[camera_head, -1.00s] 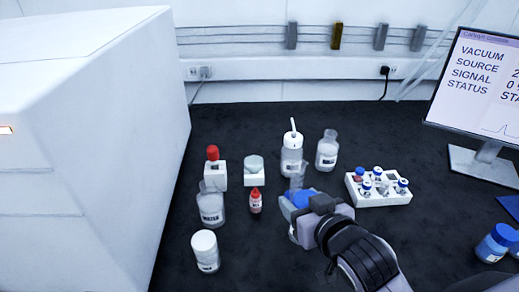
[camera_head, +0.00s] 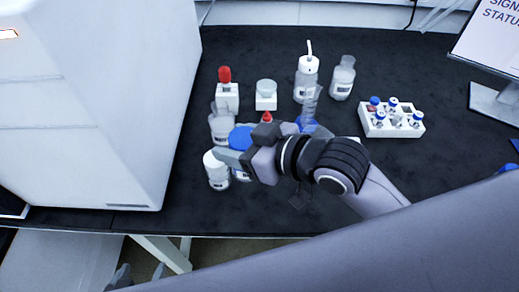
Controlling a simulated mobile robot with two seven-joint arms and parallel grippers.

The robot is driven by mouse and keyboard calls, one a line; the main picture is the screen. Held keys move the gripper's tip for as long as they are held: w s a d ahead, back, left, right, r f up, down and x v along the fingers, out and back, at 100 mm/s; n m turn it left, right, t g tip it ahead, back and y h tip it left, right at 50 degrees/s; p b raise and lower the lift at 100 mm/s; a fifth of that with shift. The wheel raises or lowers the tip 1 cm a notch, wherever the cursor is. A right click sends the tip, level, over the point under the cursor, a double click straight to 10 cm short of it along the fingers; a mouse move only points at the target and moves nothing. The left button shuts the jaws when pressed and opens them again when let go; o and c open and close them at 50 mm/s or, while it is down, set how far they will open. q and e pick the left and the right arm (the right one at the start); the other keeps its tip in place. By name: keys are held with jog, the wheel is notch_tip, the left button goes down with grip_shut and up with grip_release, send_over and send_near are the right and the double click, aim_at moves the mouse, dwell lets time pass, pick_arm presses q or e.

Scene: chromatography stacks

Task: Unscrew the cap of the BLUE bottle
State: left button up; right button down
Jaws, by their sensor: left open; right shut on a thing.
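The blue bottle has a wide blue cap (camera_head: 242,137) and a pale body (camera_head: 241,176), partly hidden by my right gripper. My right gripper (camera_head: 236,157) is shut on the bottle, with a finger showing across it just below the cap. The cap sits on the bottle. The bottle is beside a white-capped jar (camera_head: 217,170) and in front of the water beaker (camera_head: 222,126). I cannot tell whether it touches the table. My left gripper (camera_head: 140,274) shows only its fingertips at the bottom left, low beyond the table's front edge, apart and empty.
A small red-capped bottle (camera_head: 267,117), a glass cylinder (camera_head: 310,102) with a blue base, a wash bottle (camera_head: 306,80) and a clear bottle (camera_head: 343,78) stand behind. A white vial rack (camera_head: 391,121) is right. A large white instrument (camera_head: 100,100) bounds the left.

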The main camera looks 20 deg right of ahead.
jog(key=w+d+r+m+t+h+b, duration=0.2)
jog(key=w+d+r+m+h+b, duration=0.1)
jog(key=w+d+r, duration=0.35)
jog(key=shift+w+d+f+b, duration=0.15)
jog(key=shift+f+b, duration=0.8)
jog(key=shift+f, duration=2.2)
jog(key=shift+w+d+f+b, duration=0.15)
jog(key=shift+f+b, duration=0.75)
jog(key=shift+f, duration=2.25)
jog(key=shift+w+d+f+b, duration=0.15)
jog(key=shift+f+b, duration=0.8)
jog(key=shift+f, duration=2.2)
jog(key=shift+a, duration=0.1)
jog(key=shift+c, duration=1.6)
grip_release()
jog(key=shift+f, duration=0.15)
